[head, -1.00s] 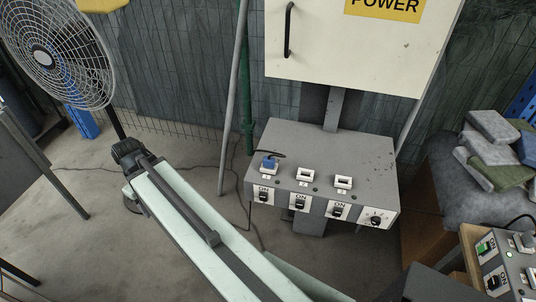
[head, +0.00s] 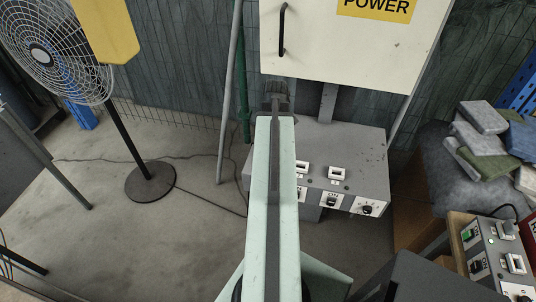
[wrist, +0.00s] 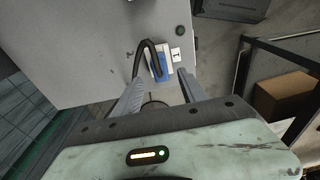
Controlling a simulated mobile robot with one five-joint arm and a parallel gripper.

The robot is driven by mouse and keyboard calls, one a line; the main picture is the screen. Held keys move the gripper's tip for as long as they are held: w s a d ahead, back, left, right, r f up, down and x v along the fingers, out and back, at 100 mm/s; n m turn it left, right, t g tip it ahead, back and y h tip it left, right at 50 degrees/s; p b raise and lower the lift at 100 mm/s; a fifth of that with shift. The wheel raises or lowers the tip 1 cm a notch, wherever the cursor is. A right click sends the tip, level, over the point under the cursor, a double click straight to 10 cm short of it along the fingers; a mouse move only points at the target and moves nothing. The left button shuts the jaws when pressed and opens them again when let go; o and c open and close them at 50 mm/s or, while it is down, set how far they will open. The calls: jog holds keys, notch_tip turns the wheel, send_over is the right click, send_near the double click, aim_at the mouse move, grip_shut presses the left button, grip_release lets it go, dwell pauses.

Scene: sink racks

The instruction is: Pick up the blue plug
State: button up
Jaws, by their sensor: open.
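The blue plug (wrist: 159,66) sits on the grey control box (wrist: 95,50) in the wrist view, with a black cable looping from it. My open gripper (wrist: 161,76) has one finger on each side of the plug in that view, with nothing held. How far the fingertips are above the box is hard to tell. In the head view my arm covers the plug, and my gripper (head: 277,93) shows as a dark shape over the box's back left part. Two white sockets (head: 338,174) on the box (head: 360,150) show to the right of my arm.
A white cabinet with a yellow POWER sign (head: 376,10) hangs above the box. A fan (head: 55,50) stands at the left. A second control panel (head: 490,250) is at the lower right. Grey and green bundles (head: 485,140) are piled at the right.

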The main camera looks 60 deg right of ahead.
jog(key=f+b, duration=0.1)
jog(key=f, duration=0.1)
jog(key=f+b, duration=0.4)
jog(key=shift+w+a, duration=0.1)
jog(key=shift+w, duration=0.25)
jog(key=shift+r, duration=0.25)
grip_shut()
